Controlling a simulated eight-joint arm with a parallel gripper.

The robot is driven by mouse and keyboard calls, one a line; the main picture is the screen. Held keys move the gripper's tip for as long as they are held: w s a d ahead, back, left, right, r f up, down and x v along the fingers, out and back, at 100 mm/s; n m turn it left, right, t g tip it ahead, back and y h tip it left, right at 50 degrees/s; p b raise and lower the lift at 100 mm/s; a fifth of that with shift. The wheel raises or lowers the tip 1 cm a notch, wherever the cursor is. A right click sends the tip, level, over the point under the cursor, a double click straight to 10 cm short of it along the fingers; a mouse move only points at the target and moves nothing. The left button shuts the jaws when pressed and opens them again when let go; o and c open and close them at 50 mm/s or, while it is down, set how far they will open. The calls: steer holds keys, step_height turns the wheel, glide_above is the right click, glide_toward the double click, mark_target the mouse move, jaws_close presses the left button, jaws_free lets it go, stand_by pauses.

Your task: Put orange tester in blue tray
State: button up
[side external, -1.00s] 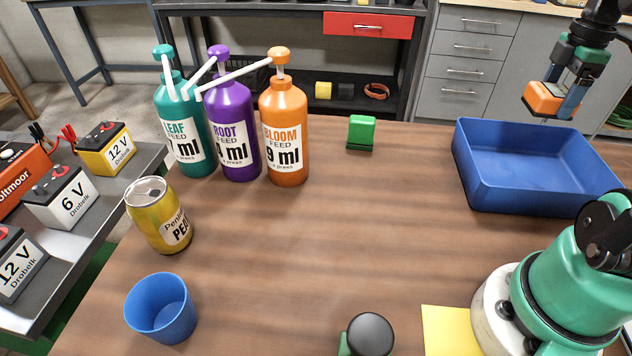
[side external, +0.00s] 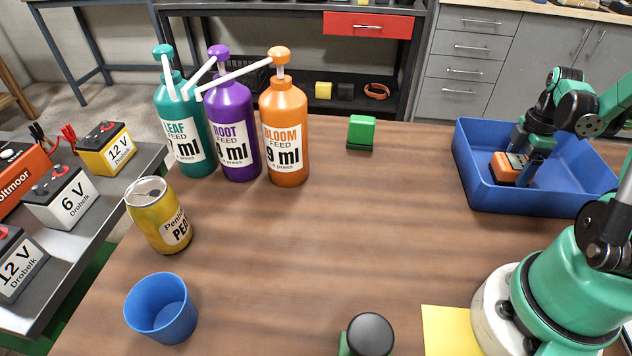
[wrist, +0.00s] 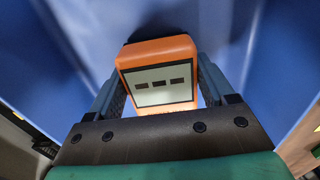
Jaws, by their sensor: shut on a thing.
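The orange tester (side external: 507,167) is inside the blue tray (side external: 480,190) at the right of the side view, low near the tray floor. Whether it touches the floor I cannot tell. My gripper (side external: 522,168) reaches down into the tray and is shut on the tester. In the wrist view the tester (wrist: 158,75) sits between the two fingers (wrist: 162,92), its pale screen with dark dashes facing the camera. Blue tray surface (wrist: 60,90) surrounds it there.
A green block-like item (side external: 361,132) stands left of the tray. Three pump bottles (side external: 233,130), a yellow can (side external: 160,215) and a blue cup (side external: 161,308) are farther left. A yellow sheet (side external: 450,330) lies by my base. The middle of the table is clear.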

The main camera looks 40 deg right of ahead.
mark_target(520, 162)
steer(key=shift+f, duration=0.15)
steer(key=o, duration=1.2)
steer(key=shift+f, duration=0.1)
step_height(520, 162, up, 12)
steer(key=w+a+m+t, duration=0.3)
steer(key=w+a+m, duration=0.1)
steer(key=a, duration=0.8)
steer(key=w+a+m+t, duration=0.4)
steer(key=w+a+m, duration=0.1)
steer(key=a, duration=0.8)
steer(key=shift+w+a+r, duration=0.2)
steer(key=shift+w+r, duration=0.25)
steer(key=shift+w, duration=0.05)
